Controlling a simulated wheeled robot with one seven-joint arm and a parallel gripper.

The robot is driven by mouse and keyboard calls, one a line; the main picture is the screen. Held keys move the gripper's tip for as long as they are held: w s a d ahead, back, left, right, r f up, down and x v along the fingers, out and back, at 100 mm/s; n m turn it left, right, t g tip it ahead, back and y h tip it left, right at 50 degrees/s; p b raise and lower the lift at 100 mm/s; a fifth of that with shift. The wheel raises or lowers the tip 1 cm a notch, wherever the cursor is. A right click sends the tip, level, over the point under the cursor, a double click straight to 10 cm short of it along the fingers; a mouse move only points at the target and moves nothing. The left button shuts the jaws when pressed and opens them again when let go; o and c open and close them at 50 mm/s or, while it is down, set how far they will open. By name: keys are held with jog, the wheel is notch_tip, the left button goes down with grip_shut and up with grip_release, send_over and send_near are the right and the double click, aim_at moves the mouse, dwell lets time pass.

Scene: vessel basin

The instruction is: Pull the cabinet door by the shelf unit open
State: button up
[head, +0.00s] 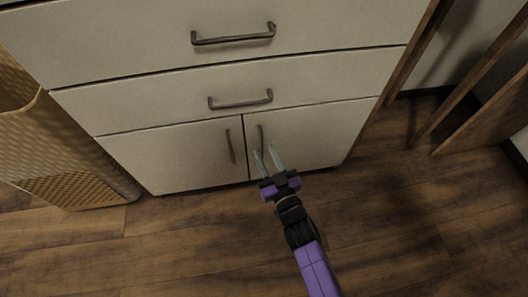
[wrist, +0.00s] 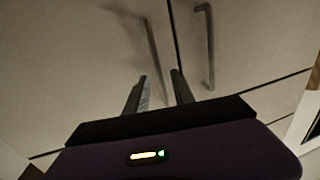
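The white cabinet has two lower doors side by side. The right door (head: 310,135), nearer the wooden uprights, looks shut and has a dark vertical bar handle (head: 261,138). The left door (head: 180,158) also looks shut, with its own handle (head: 230,146). My gripper (head: 267,154) is in front of the right door, its two pale fingers apart and pointing at the lower part of that handle. In the wrist view the fingers (wrist: 157,88) are open, and one handle (wrist: 152,55) appears between them; contact cannot be told. The other handle (wrist: 209,45) is to the right.
Two drawers with bar handles, an upper (head: 234,38) and a lower (head: 241,102), are above the doors. A woven tan container (head: 60,150) stands at the left. Wooden uprights (head: 470,85), seemingly the shelf unit, stand at the right. The wooden floor (head: 400,225) in front is clear.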

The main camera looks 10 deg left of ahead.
jog(key=shift+x, duration=0.95)
jog(key=shift+c, duration=0.2)
grip_shut()
dwell(0.6)
